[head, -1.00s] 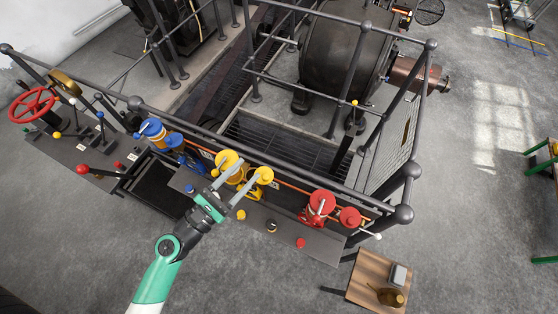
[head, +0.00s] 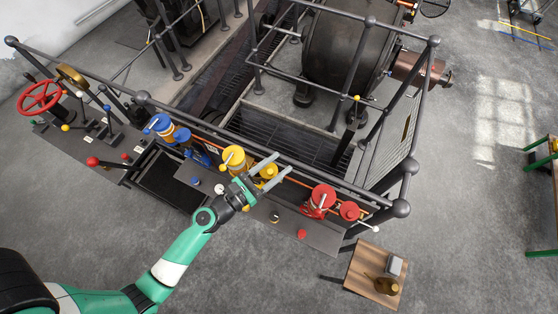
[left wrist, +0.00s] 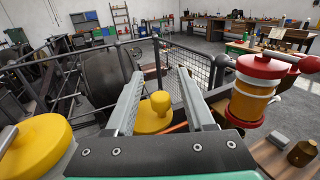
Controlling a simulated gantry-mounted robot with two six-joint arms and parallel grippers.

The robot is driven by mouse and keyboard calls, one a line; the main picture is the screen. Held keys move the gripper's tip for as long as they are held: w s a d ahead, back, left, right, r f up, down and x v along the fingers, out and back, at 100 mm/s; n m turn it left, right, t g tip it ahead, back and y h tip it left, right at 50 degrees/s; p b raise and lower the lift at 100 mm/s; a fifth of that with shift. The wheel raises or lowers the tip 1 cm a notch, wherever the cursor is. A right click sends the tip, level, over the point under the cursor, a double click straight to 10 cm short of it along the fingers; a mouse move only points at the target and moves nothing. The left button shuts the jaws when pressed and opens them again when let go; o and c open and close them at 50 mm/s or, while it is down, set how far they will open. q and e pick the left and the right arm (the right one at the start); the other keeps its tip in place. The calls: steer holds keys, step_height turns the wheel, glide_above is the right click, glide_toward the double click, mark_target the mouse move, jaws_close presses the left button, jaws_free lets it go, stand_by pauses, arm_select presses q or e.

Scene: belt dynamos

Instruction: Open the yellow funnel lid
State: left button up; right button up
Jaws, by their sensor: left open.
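A small yellow lid with a round knob (left wrist: 155,113), which looks like the funnel lid, lies between my left gripper's fingers in the left wrist view. In the head view this yellow lid (head: 268,171) is partly covered by the fingers. It looks closed, and I cannot tell whether the fingers touch it. A larger yellow round cap (head: 232,156) with a pale lever is beside it on the left; it also fills the lower left of the wrist view (left wrist: 35,147). My left gripper (head: 283,162) is open, its fingers reaching over the yellow unit. My right gripper is not in view.
A red unit (head: 322,197) stands to the right and a blue one (head: 160,126) to the left on the same panel. A dark railing (head: 260,154) runs just behind them. A small wooden table (head: 362,276) stands at the front right.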

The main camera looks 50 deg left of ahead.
arm_select(q)
steer(key=shift+w, duration=0.4)
jaws_close()
steer(key=shift+w+d+n+y, duration=0.1)
steer(key=shift+n+y, duration=0.2)
steer(key=shift+y, duration=0.1)
steer(key=shift+w+a+n+g+y+b, duration=0.1)
steer(key=shift+w+a+n+g+y, duration=0.35)
steer(key=shift+n+y, duration=1.05)
steer(key=shift+w+a+n+g+y+b, duration=0.15)
steer(key=shift+w+n+g+y, duration=0.55)
steer(key=shift+y, duration=1.4)
steer(key=shift+w+a+n+g+y+b, duration=0.1)
steer(key=shift+a+n+g+y, duration=0.3)
steer(key=shift+n+y, duration=1.2)
steer(key=shift+y, duration=0.3)
